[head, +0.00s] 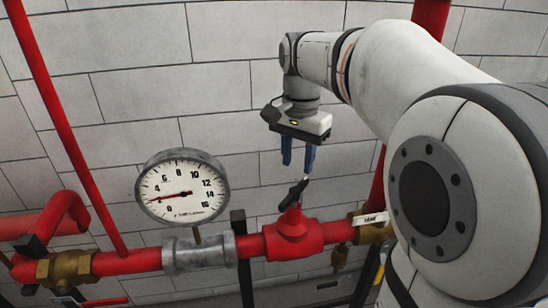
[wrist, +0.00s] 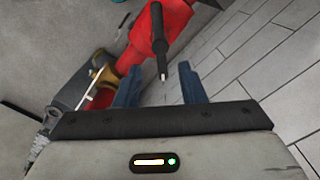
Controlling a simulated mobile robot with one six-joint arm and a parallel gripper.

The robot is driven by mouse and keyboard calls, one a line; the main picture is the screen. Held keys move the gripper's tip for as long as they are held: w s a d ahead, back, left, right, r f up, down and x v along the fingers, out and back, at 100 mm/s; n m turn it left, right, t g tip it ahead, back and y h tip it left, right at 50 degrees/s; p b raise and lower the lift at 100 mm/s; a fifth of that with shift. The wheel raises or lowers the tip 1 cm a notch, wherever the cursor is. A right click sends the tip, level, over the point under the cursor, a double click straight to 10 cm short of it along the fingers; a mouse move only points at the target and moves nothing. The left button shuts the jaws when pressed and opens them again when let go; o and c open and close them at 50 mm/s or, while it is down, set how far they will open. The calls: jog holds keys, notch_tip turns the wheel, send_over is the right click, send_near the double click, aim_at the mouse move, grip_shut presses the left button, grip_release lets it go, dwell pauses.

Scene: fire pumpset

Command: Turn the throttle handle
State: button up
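The throttle handle (head: 293,195) is a short black lever on top of a red valve body (head: 291,236) in the pipe line, tilted up to the right in the head view. My gripper (head: 297,166) points down just above it, with two blue fingers apart and nothing held between them. In the wrist view the handle (wrist: 158,35) comes down from the red valve body (wrist: 175,18), and its pale tip appears between the fingers of my gripper (wrist: 157,70). I cannot tell whether the fingers touch it.
A round pressure gauge (head: 182,188) stands on the pipe to the left. A brass valve (head: 374,230) with a white lever is close on the right. Another brass valve (head: 66,270) is at far left. A tiled wall (head: 120,90) is behind. Red pipes surround the valve.

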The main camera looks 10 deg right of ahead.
aim_at(295, 190)
notch_tip(295, 190, down, 7)
jog(key=shift+s+a+f, duration=0.1)
jog(key=shift+s+a, duration=0.05)
jog(key=shift+c, duration=0.2)
grip_shut()
dwell(0.3)
